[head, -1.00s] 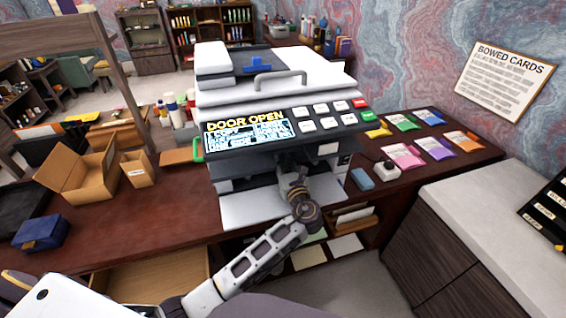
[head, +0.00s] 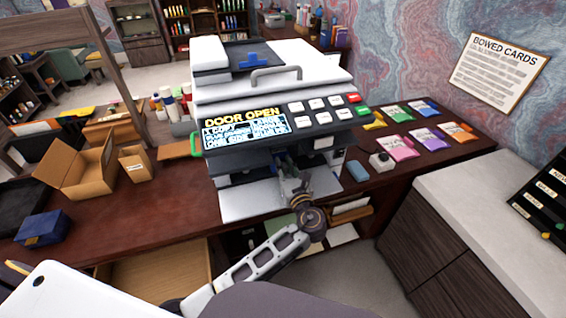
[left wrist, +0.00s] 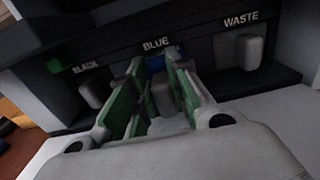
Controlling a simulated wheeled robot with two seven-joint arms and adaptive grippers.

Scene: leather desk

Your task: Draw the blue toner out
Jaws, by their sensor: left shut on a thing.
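The copier (head: 270,90) stands on the desk with its front door (head: 250,203) folded down, and its display reads "DOOR OPEN". In the left wrist view, the slot under the "BLUE" label holds the blue toner, showing as a blue patch (left wrist: 155,63) with a grey grip (left wrist: 162,95) in front. My left gripper (head: 292,180) reaches into the open front; its green-padded fingers (left wrist: 155,100) are shut on the blue toner's grip. The toner's body is mostly hidden by the fingers and the slot. My right gripper is not in view.
Grey grips under "BLACK" (left wrist: 95,93) and "WASTE" (left wrist: 240,50) flank the blue slot closely. Colored packets (head: 430,138), a blue block (head: 357,171) and a small white box (head: 381,162) lie right of the copier. Open cardboard boxes (head: 78,170) stand left.

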